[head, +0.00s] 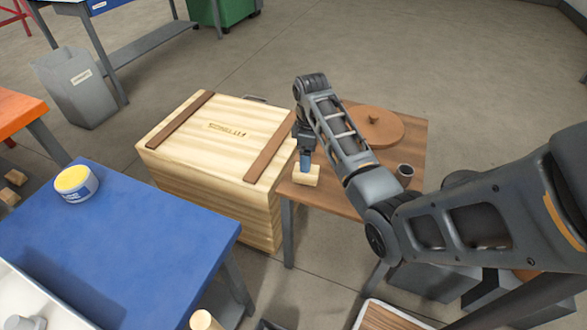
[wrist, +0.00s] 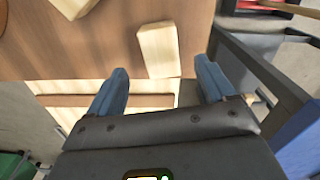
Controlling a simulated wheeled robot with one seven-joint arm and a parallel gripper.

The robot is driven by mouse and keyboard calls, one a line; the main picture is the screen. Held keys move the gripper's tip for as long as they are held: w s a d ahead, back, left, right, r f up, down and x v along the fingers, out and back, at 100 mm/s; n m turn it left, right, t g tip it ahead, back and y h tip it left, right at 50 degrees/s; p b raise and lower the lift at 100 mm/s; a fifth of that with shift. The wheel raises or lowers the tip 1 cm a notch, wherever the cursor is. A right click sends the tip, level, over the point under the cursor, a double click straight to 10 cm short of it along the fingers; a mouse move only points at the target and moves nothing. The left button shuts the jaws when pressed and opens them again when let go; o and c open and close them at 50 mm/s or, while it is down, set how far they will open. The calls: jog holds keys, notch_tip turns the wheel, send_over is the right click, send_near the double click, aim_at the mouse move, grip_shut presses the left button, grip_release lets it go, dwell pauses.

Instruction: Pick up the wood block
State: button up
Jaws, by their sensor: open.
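The wood block (head: 307,176) is a pale, light wooden block on the corner of a small brown wooden table (head: 335,196). In the wrist view the block (wrist: 158,50) lies on the tabletop beyond the fingertips, slightly tilted in the picture. My gripper (head: 305,160) points down just above the block in the head view. In the wrist view my gripper (wrist: 160,80) has its two blue fingers well apart, with the block's near end roughly between their tips and nothing held. I cannot tell the exact height gap.
A large wooden crate (head: 215,140) stands close to the left of the small table. A round brown lid (head: 376,128) and a dark cup (head: 404,172) are on the same table. A blue table (head: 120,245) with a yellow-topped tub (head: 76,184) is at the left front.

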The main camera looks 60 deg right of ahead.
jog(key=shift+w+f, duration=0.15)
jog(key=shift+f, duration=0.15)
jog(key=shift+a+f+b, duration=0.1)
jog(key=shift+f+b, duration=0.25)
jog(key=shift+f, duration=3.2)
jog(key=shift+c, duration=0.3)
jog(key=c, duration=1)
jog(key=shift+r, duration=0.1)
